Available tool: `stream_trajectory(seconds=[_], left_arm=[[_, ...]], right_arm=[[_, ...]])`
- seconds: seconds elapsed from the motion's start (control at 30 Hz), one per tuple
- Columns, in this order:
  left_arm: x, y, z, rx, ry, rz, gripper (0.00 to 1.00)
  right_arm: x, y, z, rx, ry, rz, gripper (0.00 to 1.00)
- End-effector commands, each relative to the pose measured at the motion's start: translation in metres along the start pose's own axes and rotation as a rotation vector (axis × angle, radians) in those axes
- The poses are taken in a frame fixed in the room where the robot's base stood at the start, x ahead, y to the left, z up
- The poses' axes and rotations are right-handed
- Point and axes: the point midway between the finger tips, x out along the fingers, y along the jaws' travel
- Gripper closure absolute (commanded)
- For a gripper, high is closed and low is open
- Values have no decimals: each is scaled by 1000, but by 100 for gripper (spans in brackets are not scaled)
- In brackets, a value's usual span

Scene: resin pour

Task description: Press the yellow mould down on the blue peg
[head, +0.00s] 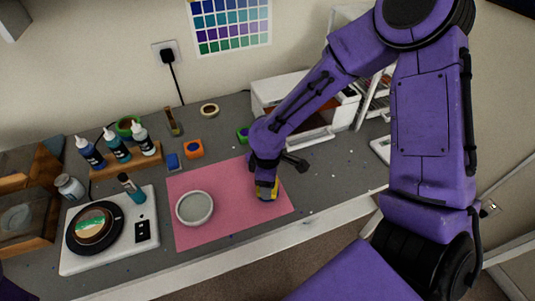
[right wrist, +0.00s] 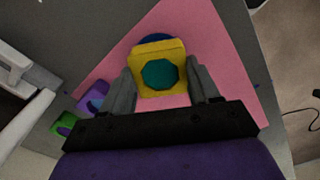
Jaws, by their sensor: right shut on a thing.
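My right gripper (head: 265,183) is low over the front right part of the pink mat (head: 237,217). It is shut on the yellow mould (head: 268,192), one finger on each side, as the right wrist view (right wrist: 146,51) shows. The mould is square with a teal many-sided centre (right wrist: 160,74). A dark blue round edge (right wrist: 155,38), perhaps the blue peg's base, shows just beyond the mould; the mould hides the rest. I cannot tell whether the mould touches it or how far down it sits. My left gripper is not in view.
A grey-white bowl (head: 182,211) sits on the mat to the left. Behind are a blue block (head: 173,161), an orange block (head: 187,152) and a green block (head: 241,132). A purple block (right wrist: 88,98) shows in the right wrist view. Bottles and a white hotplate (head: 85,265) stand left.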

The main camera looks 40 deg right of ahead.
Motion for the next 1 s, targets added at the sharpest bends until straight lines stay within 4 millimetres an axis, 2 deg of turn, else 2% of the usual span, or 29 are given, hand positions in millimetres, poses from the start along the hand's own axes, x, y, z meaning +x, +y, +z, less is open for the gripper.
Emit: stream_trajectory(seconds=[1.0], left_arm=[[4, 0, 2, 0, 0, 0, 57]], right_arm=[[11, 0, 0, 0, 0, 1, 66]])
